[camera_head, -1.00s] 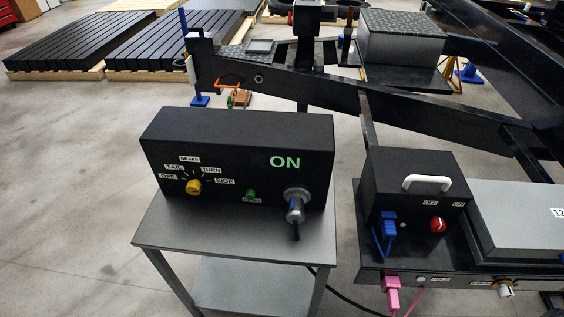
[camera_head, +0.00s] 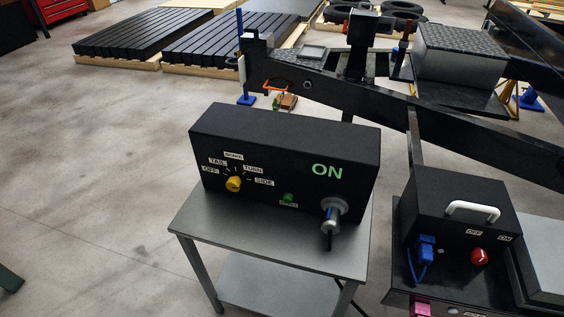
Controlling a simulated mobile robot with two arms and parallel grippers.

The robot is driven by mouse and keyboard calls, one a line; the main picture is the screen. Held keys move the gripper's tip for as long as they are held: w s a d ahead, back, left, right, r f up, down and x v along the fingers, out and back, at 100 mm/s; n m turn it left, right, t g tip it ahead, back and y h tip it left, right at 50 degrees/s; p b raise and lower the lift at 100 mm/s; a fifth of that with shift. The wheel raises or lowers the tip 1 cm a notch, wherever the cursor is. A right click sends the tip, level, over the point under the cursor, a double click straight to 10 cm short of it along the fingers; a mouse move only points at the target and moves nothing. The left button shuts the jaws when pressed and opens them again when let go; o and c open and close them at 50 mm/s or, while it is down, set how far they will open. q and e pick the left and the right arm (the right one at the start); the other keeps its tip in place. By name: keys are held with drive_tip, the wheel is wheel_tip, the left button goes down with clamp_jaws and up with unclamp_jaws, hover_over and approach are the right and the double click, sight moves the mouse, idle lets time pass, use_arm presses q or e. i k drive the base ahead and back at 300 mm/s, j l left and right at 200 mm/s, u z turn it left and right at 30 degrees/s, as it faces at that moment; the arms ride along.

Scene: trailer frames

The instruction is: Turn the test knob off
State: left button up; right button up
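The yellow test knob (camera_head: 234,184) is on the front of a black test box (camera_head: 285,150). Labels OFF, TAIL, BRAKE, TURN and SIDE are arranged around it. I cannot tell for sure which label the knob points to. A green "ON" (camera_head: 327,171) shows on the box front. A small green button or light (camera_head: 288,199) and a silver connector with a blue part (camera_head: 332,213) are to the right of the knob. Neither of my grippers is in view.
The box stands on a grey metal cart (camera_head: 260,237). A second black box (camera_head: 460,220) with a white handle, blue plug and red knob (camera_head: 479,257) stands at the right. A black trailer frame (camera_head: 350,95) runs behind. Open floor lies to the left.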

sight(234, 184)
drive_tip(key=i+j+z, duration=0.2)
drive_tip(key=j+z, duration=0.15)
drive_tip(key=j, duration=0.7)
drive_tip(key=i+j+z, duration=0.1)
drive_tip(key=j+z, duration=0.3)
drive_tip(key=j, duration=0.7)
